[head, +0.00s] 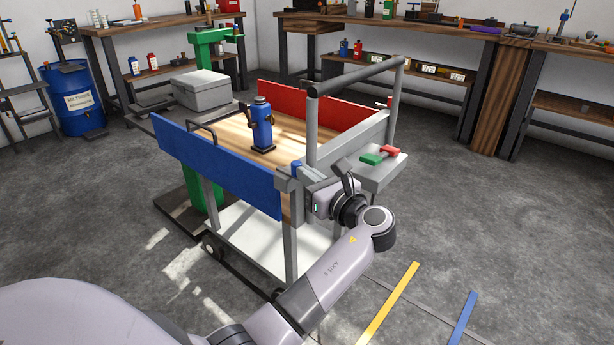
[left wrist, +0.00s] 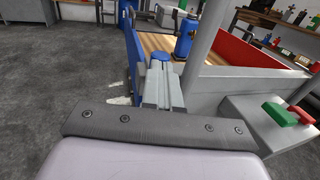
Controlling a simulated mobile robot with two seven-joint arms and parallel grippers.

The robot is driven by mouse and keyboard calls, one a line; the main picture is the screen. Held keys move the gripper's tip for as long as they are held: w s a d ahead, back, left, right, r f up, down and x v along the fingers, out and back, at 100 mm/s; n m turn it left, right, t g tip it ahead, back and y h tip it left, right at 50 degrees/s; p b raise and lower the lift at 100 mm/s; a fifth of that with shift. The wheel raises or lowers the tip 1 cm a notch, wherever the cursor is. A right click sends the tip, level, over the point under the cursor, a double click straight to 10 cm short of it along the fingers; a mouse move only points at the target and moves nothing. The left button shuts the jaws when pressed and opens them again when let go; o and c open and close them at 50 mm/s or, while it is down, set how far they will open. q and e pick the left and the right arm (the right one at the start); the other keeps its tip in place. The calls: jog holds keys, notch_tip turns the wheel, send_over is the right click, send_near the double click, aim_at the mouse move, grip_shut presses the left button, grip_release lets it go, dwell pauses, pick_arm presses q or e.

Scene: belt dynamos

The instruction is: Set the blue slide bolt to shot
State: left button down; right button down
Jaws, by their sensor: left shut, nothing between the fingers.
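The blue slide bolt shows as a small blue knob (head: 297,164) at the near corner of the cart, by the end of the blue side panel (head: 217,168). In the left wrist view the knob (left wrist: 160,56) stands just past the fingertips. My left gripper (head: 290,179) is shut and empty, close beside the knob; I cannot tell if they touch. The fingers (left wrist: 159,76) also show in the left wrist view. The bolt's bar is hidden, so its position cannot be read. My right gripper is not in view.
A blue bottle-shaped device (head: 262,125) stands on the cart's wooden deck. A grey handle frame (head: 312,135) rises right of the bolt. A grey box with green and red levers (head: 372,159) juts out at the cart's end.

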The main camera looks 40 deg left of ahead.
aim_at(293, 169)
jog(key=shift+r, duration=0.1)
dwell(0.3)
pick_arm(q)
jog(key=a+p, duration=0.3)
jog(key=a, duration=0.1)
jog(key=shift+w+a+r, duration=0.1)
jog(key=shift+w, duration=0.05)
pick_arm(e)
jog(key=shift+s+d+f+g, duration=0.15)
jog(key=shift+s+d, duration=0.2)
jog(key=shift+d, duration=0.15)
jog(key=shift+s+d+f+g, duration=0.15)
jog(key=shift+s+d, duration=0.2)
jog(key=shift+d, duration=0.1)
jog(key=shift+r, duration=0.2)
